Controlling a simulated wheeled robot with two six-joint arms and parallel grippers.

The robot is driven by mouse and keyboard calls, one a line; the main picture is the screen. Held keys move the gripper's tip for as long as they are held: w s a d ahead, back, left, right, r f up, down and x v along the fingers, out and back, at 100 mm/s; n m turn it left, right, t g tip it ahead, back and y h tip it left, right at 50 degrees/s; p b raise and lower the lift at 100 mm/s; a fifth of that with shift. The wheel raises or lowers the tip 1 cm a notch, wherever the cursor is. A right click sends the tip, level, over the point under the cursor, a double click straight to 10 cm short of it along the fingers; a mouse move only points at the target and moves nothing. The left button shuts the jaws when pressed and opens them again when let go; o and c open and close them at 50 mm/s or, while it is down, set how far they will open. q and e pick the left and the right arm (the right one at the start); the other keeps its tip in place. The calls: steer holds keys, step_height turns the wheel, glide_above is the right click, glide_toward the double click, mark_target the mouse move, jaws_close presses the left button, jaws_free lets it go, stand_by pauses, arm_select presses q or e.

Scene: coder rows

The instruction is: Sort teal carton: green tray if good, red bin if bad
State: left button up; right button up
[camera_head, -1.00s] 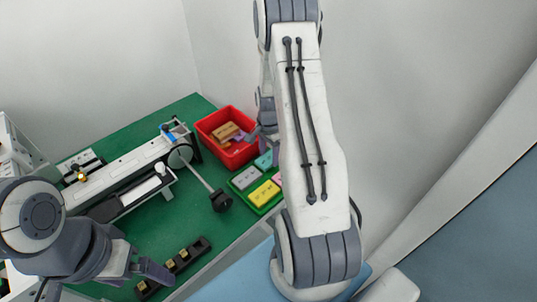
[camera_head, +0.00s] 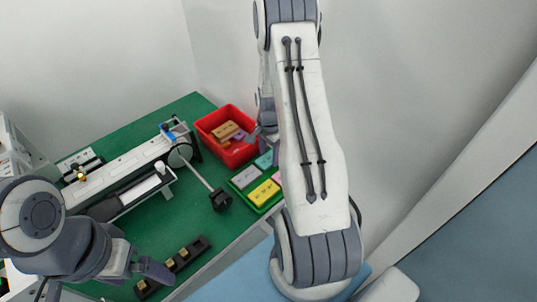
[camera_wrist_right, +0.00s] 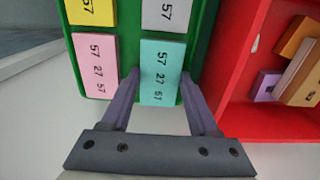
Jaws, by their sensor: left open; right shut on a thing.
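In the head view the teal carton (camera_head: 264,160) shows at the tray's far corner, partly hidden by my right arm. The red bin (camera_head: 228,138) is just beyond the tray. My left gripper (camera_head: 152,270) is open and empty near the table's front left.
The tray also holds a yellow carton (camera_head: 264,193), a grey one (camera_head: 245,177) and a pink one (camera_wrist_right: 95,65). The bin holds orange, tan and purple cartons. A coder machine (camera_head: 130,175) and a dark holder with small blocks (camera_head: 172,268) stand on the green table.

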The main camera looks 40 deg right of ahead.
steer(key=shift+f, duration=0.25)
steer(key=o, duration=1)
step_height(320, 180, up, 10)
steer(key=b, duration=0.1)
steer(key=shift+r, duration=0.25)
